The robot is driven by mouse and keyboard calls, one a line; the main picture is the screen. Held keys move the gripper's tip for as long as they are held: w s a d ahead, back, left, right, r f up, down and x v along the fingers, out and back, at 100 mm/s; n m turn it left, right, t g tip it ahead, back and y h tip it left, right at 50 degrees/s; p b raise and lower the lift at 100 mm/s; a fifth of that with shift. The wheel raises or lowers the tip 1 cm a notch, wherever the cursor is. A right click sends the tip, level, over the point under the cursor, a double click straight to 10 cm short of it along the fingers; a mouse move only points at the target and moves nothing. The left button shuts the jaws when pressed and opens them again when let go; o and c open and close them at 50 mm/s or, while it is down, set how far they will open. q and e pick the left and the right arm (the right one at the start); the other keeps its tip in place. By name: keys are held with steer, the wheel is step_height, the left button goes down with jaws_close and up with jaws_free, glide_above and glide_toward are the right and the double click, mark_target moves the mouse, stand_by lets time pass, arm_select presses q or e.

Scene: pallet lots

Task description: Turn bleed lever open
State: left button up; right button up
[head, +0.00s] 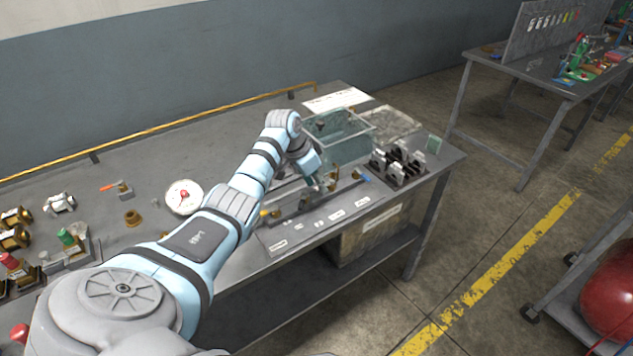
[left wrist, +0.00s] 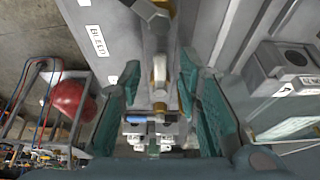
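My left arm reaches over a labelled valve panel (head: 318,225) on the workbench. My left gripper (left wrist: 160,104) is open in the left wrist view, its two teal fingers apart on either side of a grey pipe with brass fittings (left wrist: 159,72). A small blue-ended bar (left wrist: 138,118), which looks like the bleed lever, lies crosswise between the fingers near the "BLEED" label (left wrist: 95,40). I cannot tell whether a finger touches it. In the head view a blue tip (head: 365,179) shows at the panel's right end; the gripper is partly hidden by my wrist. My right gripper is not in view.
A clear tank (head: 345,140) stands behind the panel, and dark clamp blocks (head: 398,166) stand to its right. A round gauge (head: 184,197) and several brass fittings lie left on the bench. A red ball-like tank (head: 610,300) sits on a cart at lower right.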

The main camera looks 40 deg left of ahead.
arm_select(q)
jaws_close()
